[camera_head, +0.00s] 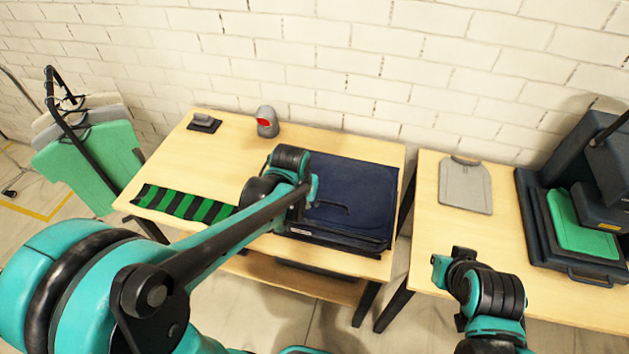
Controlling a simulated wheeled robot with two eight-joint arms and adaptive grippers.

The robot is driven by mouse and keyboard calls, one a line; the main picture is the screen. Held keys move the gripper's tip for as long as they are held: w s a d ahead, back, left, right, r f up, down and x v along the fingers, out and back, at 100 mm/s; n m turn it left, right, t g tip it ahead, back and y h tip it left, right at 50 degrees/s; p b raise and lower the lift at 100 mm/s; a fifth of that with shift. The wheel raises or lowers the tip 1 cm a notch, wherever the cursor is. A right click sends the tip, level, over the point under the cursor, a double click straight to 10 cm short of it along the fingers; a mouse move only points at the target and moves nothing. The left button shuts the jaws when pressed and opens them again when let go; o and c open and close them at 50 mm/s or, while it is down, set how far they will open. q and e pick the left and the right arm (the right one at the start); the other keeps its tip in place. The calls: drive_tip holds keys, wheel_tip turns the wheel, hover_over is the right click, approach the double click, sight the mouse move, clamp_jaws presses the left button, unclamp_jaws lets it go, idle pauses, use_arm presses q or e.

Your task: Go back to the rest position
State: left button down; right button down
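My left arm (235,230) comes in from the left and reaches over the middle table. Its far end (290,165) is above the left edge of a navy, flat, case-like item (355,190). The fingers of my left gripper cannot be made out, and the arm hides part of the item. My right arm (490,290) is folded at the lower right, in front of the right table. Its fingers cannot be made out either. I see nothing clearly held by either arm.
A green-and-black striped cloth (180,204) lies on the middle table (170,165), with a grey-red device (266,122) behind it. A garment rack (62,115) stands left.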

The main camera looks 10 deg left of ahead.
use_arm(q)
drive_tip(key=s+a+f+t+b, duration=0.1)
drive_tip(key=s+f+b, duration=0.1)
drive_tip(key=s+b, duration=0.3)
drive_tip(key=s+a+f+t+b, duration=0.1)
drive_tip(key=s+t+b, duration=0.1)
drive_tip(key=s+b, duration=0.4)
drive_tip(key=shift+s+a+f+t, duration=0.3)
drive_tip(key=shift+s+a+f, duration=0.1)
drive_tip(key=shift+s, duration=0.75)
